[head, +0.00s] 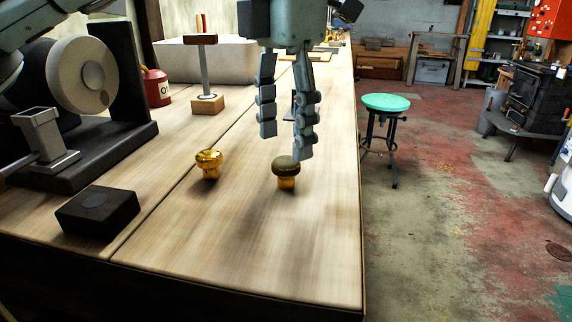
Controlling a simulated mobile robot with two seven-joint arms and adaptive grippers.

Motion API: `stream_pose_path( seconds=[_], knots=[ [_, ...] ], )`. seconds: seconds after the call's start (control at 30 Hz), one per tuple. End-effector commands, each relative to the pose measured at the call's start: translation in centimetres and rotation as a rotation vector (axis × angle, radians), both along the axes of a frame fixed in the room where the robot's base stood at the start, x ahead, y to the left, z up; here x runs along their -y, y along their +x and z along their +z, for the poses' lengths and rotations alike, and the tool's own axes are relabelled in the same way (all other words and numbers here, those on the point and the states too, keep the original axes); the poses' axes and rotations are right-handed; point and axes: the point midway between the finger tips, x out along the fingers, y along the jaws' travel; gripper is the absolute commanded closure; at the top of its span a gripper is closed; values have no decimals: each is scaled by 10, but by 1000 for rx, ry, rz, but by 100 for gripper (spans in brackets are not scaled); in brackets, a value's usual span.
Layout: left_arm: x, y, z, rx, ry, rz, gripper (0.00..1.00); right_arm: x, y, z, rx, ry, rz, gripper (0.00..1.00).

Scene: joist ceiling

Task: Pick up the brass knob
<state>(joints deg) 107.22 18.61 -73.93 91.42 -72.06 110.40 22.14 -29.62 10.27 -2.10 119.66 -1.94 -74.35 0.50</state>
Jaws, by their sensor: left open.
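A shiny gold-coloured brass knob (209,164) stands on the wooden bench, left of my left gripper. A second knob (286,173) with a dark, dull cap and a gold-coloured base stands to its right. My left gripper (285,143) points down with its fingers spread and nothing between them. In the picture its fingertips show just above and behind the dark-capped knob. I cannot tell whether they touch it. My right gripper is not in view.
A dark block (97,210) lies at the front left of the bench. A grinder-like machine (85,85), a small stand (207,100) and a red can (157,88) are further back. The bench's right edge is close to the dark-capped knob. A green stool (386,103) stands beyond it.

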Motion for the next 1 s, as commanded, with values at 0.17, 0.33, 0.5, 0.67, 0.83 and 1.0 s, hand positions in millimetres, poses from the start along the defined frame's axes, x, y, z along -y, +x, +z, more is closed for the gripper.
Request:
stream_pose_path(
  seconds=[0.17,0.33,0.5,0.67,0.83,1.0],
  knots=[
    [1,-1,-19,-3,1,-2,44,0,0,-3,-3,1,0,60],
    [2,-1,-45,-3,1,0,44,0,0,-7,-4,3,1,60],
    [2,-1,-51,1,-1,0,44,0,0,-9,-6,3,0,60],
    [2,-1,-51,1,-1,0,52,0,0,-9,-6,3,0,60],
    [2,-1,-51,0,0,0,73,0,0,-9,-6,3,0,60],
    [2,-1,-51,0,0,0,94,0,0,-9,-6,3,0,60]
  ],
)
